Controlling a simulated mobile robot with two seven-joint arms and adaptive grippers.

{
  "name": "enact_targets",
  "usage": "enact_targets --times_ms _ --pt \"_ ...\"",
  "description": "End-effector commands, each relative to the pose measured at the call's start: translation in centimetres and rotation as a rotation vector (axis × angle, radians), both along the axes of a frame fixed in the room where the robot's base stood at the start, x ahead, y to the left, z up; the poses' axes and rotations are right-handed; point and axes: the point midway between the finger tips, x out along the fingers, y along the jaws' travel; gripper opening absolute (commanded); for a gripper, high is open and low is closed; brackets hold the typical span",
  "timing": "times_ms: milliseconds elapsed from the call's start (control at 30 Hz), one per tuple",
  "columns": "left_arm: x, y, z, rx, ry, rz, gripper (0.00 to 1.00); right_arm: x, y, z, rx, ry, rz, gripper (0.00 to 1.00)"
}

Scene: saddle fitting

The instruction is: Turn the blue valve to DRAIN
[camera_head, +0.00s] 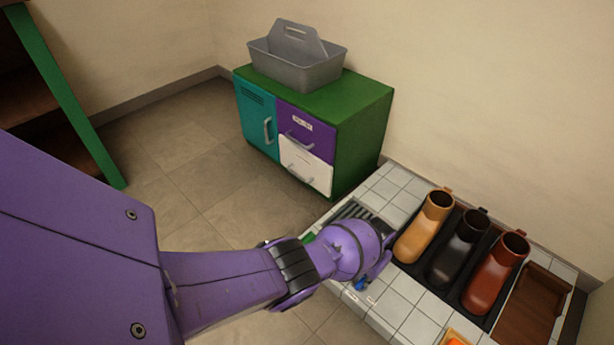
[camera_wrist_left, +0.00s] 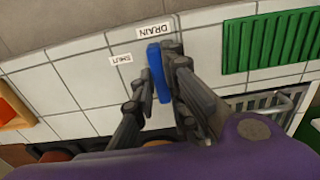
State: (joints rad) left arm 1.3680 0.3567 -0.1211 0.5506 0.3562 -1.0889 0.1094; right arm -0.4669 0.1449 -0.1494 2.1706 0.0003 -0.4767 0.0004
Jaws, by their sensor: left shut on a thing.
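The blue valve (camera_wrist_left: 158,72) shows in the left wrist view as a blue lever, its end close to the DRAIN label (camera_wrist_left: 155,31). The second label, SHUT (camera_wrist_left: 121,60), is beside it on the white tiles, apart from the lever. My left gripper (camera_wrist_left: 156,76) is shut on the lever, with one dark finger on each side. In the head view a small part of the blue valve (camera_head: 360,284) shows below my left gripper (camera_head: 376,274); the wrist hides the rest. My right gripper is in neither view.
A tiled counter (camera_head: 412,319) carries three boots, tan (camera_head: 424,228), black (camera_head: 457,252) and red-brown (camera_head: 494,275), in a black rack. A metal grate (camera_wrist_left: 262,102) and a green ribbed mat (camera_wrist_left: 270,42) are near the valve. A cabinet with a grey caddy (camera_head: 297,60) stands behind.

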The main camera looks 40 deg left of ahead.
Motion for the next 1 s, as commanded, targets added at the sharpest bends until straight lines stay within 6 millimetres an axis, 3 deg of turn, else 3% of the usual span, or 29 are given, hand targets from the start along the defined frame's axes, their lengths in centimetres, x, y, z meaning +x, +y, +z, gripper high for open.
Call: enact_targets --times_ms 233,267,400,767,1000 --pt "0.1 -0.1 0.1 -0.001 0.002 0.003 0.0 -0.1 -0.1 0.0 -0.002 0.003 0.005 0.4" --pt "0.0 -0.1 0.1 -0.001 0.002 0.003 0.16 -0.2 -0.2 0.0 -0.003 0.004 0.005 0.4" --pt "0.1 -0.1 0.1 -0.001 0.0 0.002 0.31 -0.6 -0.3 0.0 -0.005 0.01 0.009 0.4" --pt "0.3 -0.1 0.4 -0.002 -0.003 0.0 0.31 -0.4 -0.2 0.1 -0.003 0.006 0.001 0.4" --pt "0.2 0.0 2.3 -0.002 -0.004 0.0 0.31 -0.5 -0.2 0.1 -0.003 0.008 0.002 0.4"
